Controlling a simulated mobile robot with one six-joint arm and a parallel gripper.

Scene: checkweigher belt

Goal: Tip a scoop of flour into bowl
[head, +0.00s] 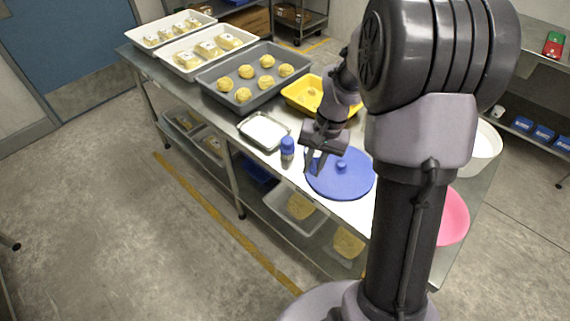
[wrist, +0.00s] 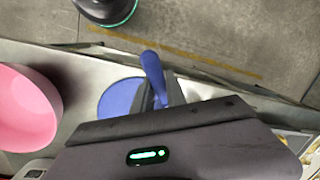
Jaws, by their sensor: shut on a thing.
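My gripper (head: 316,166) is over the left part of a round blue lid-like disc (head: 345,185) with a knob, on the steel table. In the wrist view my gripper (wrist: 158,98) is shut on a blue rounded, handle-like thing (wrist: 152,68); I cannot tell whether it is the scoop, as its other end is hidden. The disc also shows in the wrist view (wrist: 115,98). A pink bowl (head: 456,212) is at the right, partly behind my arm, and shows at left in the wrist view (wrist: 25,105). A white bowl (head: 488,142) stands behind it. No flour is clearly identifiable.
A yellow tray (head: 293,97) is behind. A grey tray (head: 210,82) of dough balls is farther left. The table's front edge is close to my gripper.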

